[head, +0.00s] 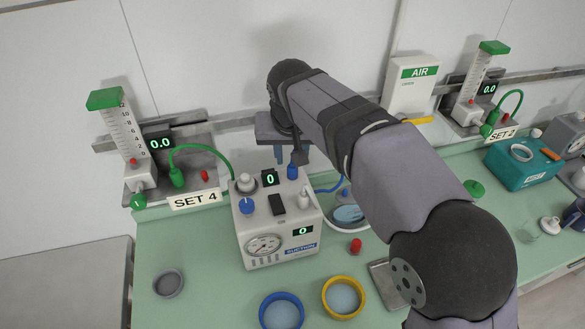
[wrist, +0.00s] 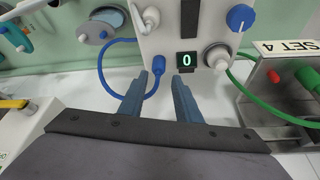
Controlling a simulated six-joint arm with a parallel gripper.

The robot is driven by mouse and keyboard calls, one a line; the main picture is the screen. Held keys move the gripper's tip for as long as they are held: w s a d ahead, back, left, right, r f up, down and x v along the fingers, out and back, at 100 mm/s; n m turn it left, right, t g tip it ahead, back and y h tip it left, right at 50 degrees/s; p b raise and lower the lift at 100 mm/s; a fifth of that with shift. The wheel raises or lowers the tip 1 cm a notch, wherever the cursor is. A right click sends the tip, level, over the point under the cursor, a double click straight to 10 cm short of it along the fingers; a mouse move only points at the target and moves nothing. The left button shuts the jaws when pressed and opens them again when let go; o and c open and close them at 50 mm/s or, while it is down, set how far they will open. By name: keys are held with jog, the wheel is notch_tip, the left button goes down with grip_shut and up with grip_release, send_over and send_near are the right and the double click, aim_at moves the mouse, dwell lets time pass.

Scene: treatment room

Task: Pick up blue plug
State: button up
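The blue plug (head: 292,171) sits upright at the back right of the suction unit (head: 277,222) in the head view, with a blue hose behind it. In the wrist view the blue plug (wrist: 158,66) shows just beyond and between my fingertips, nearer the left one. Its blue hose (wrist: 103,62) loops away to the left. My gripper (wrist: 160,78) is open, with a gap between its two fingers and nothing held. In the head view my gripper (head: 281,155) hangs beside and slightly above the plug; the wrist hides part of the fingers.
A green hose (head: 205,148) runs left to the SET 4 flowmeter (head: 122,130).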

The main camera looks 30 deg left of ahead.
aim_at(293, 168)
jog(key=shift+p+x, duration=1.6)
jog(key=shift+x, duration=1.8)
jog(key=shift+d, duration=0.2)
grip_shut()
